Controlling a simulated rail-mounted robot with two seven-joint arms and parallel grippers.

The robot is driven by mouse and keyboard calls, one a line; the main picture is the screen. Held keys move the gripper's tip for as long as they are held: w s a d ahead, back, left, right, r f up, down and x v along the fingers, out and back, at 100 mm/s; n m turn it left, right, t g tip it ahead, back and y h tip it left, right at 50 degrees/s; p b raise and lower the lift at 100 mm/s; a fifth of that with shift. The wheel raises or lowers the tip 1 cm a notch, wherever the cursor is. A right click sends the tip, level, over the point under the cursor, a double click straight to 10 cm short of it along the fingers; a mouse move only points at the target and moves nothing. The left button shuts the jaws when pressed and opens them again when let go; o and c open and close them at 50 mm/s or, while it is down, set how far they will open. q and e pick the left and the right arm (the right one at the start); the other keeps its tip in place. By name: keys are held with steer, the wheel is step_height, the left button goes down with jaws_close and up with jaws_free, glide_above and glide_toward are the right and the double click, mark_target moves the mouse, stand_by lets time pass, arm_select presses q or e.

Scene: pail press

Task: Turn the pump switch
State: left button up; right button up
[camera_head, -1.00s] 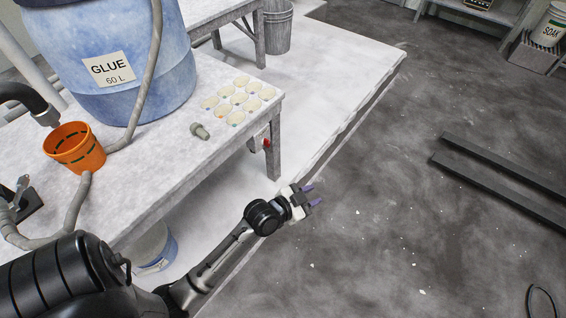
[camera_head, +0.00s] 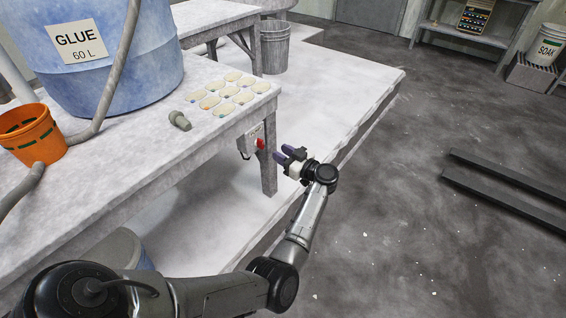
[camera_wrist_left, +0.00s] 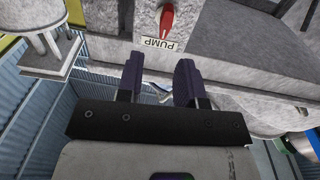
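The pump switch is a red knob (camera_head: 260,143) on a small grey box (camera_head: 250,140) at the edge of the glue table, near its front leg. In the left wrist view the red knob (camera_wrist_left: 167,18) stands out above a label reading PUMP (camera_wrist_left: 159,43). My left gripper (camera_head: 285,153) is just right of the knob in the head view, its purple fingers pointing towards it. The fingers are apart and empty, and a gap shows between their tips (camera_wrist_left: 160,66) and the knob. My right gripper is in neither view.
A blue glue barrel (camera_head: 110,70), an orange bucket (camera_head: 32,136), a grey hose, a nozzle-like piece (camera_head: 180,121) and several pale discs (camera_head: 232,92) are on the table (camera_head: 150,150). Dark bars (camera_head: 505,180) lie on the floor at right. Open floor lies right of the platform.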

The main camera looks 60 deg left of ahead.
mark_target(263, 145)
arm_select(q)
steer(key=shift+g, duration=0.3)
steer(key=b+x, duration=0.1)
steer(key=x, duration=0.1)
steer(key=f+b+x, duration=0.1)
steer(key=x, duration=0.1)
steer(key=shift+s+a, duration=0.25)
steer(key=shift+a, duration=0.1)
steer(key=shift+s+a+r+p, duration=0.1)
steer(key=shift+a+r+p, duration=0.25)
steer(key=shift+s+a+f+p, duration=0.1)
steer(key=shift+s+a+p, duration=0.1)
steer(key=shift+a+p, duration=0.4)
steer(key=shift+s+a+f, duration=0.1)
steer(key=shift+s+a, duration=0.05)
steer(key=shift+a, duration=0.35)
steer(key=c, duration=0.6)
steer(key=shift+o, duration=0.2)
steer(key=n, duration=0.4)
steer(key=shift+n, duration=0.4)
steer(key=n, duration=0.4)
steer(key=shift+n, duration=0.4)
steer(key=n, duration=0.4)
steer(key=shift+n, duration=0.3)
steer(key=n, duration=0.3)
steer(key=shift+n, duration=0.4)
steer(key=o, duration=0.7)
steer(key=shift+d, duration=0.1)
steer(key=shift+o, duration=0.5)
